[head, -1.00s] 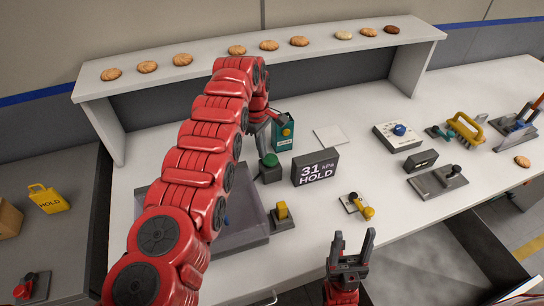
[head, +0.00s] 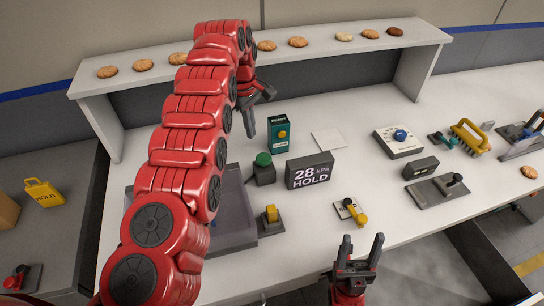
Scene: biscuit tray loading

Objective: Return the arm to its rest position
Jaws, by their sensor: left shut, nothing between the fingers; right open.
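My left arm, red and segmented, crosses the left of the head view from the bottom. Its dark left gripper (head: 256,108) is shut and empty, raised above the table (head: 350,113) in front of the shelf. It appears just left of a teal box (head: 279,133), with a gap between them in the picture. My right gripper (head: 358,254) is open and empty at the bottom, in front of the table's near edge. My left arm hides part of a translucent tray (head: 232,222) and of the shelf.
A white shelf (head: 330,48) carries several biscuits along the back. A display box (head: 310,171) reads 28 kPa HOLD, beside a green-button box (head: 263,170). A yellow-lever device (head: 350,211), a blue-knob box (head: 398,142) and a yellow-handled tool (head: 470,138) stand rightward.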

